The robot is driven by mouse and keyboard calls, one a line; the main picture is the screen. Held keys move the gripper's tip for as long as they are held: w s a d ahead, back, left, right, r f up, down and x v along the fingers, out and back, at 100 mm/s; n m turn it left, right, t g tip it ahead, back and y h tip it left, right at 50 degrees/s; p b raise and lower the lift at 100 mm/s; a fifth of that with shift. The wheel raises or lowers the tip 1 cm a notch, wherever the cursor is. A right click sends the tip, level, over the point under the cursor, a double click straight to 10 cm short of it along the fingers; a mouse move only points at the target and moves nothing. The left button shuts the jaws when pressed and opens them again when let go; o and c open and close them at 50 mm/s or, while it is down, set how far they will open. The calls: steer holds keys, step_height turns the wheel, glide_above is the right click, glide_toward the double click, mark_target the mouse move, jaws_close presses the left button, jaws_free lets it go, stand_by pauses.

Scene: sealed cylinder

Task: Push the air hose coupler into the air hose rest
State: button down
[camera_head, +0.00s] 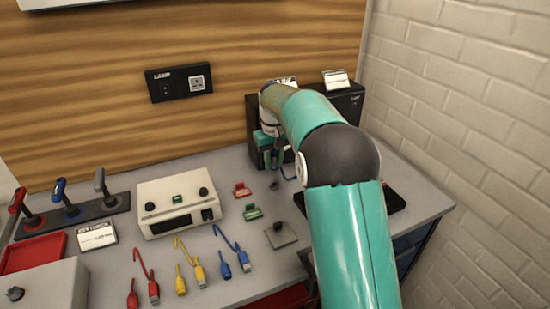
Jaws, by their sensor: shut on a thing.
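My gripper (270,158) is at the back right of the bench, in front of a black box (252,118). It is shut on the air hose coupler, which is too small and too covered by the gripper to make out. A thin blue hose (286,174) curves down beside the gripper and passes behind my teal arm. I cannot make out the air hose rest for certain; the gripper and arm cover much of the black box. Whether the coupler touches anything cannot be told.
A small dark knob (274,184) is on the bench below the gripper. Red (242,190) and green (252,212) clips, a grey plate (281,235), coloured cables and a white device (179,203) lie to the left. A brick wall (470,110) bounds the right.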

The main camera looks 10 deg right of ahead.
mark_target(274, 156)
steer(key=shift+f, duration=2.6)
steer(key=shift+f, duration=0.3)
steer(key=c, duration=1.1)
jaws_free()
steer(key=shift+o, duration=0.2)
steer(key=shift+r, duration=0.1)
step_height(274, 156, up, 14)
steer(key=shift+d+f, duration=0.1)
steer(key=shift+f, duration=0.1)
